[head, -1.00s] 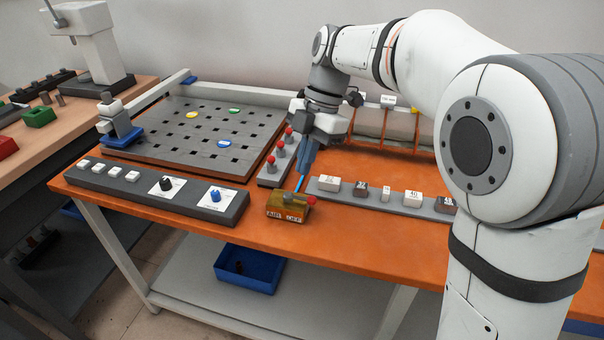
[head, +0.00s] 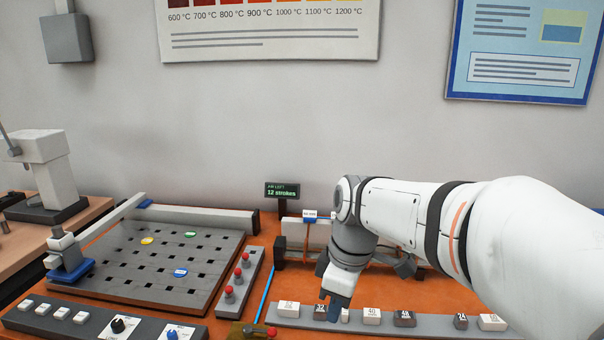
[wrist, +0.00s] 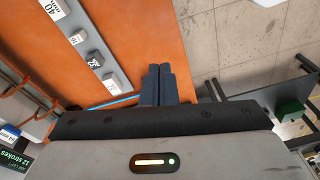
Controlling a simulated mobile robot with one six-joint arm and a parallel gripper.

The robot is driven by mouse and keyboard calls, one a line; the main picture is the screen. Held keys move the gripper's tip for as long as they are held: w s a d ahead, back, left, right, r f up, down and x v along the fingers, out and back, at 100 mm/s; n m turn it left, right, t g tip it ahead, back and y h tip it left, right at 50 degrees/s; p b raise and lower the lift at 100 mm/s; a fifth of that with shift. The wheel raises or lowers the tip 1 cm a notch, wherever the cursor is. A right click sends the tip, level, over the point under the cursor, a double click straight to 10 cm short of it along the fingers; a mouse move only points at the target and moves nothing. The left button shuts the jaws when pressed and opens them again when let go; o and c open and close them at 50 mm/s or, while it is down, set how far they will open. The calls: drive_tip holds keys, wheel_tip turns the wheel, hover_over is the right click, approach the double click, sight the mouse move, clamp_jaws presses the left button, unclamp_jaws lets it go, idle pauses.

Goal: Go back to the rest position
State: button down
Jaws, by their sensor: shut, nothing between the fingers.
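My gripper (head: 335,304) hangs over the row of labelled blocks on the grey strip, right of the thin blue rod, in the head view. Its blue-grey fingers are together with nothing between them. In the wrist view the closed fingers (wrist: 158,80) point over the orange table top (wrist: 150,40), near its edge. The arm reaches in from the right, bent at the wrist. The gripper hides part of the strip and a block behind it.
A perforated grey board (head: 165,260) with coloured discs lies left. Red-knobbed posts (head: 237,280) stand beside it. A grey strip (head: 440,326) carries several labelled blocks. A small display (head: 283,191) reads 12 strokes. A control panel with knobs (head: 95,325) runs along the front left.

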drive_tip(key=s+d+m+t+h+p, duration=0.1)
drive_tip(key=s+d+m+p, duration=0.3)
drive_tip(key=s+d+m, duration=0.5)
drive_tip(key=m+t, duration=0.1)
drive_tip(key=m, duration=0.3)
drive_tip(key=shift+s+d+f+m+t+h+p, duration=0.25)
drive_tip(key=shift+s+d+m+t+h+p, duration=0.05)
drive_tip(key=shift+m+p, duration=0.1)
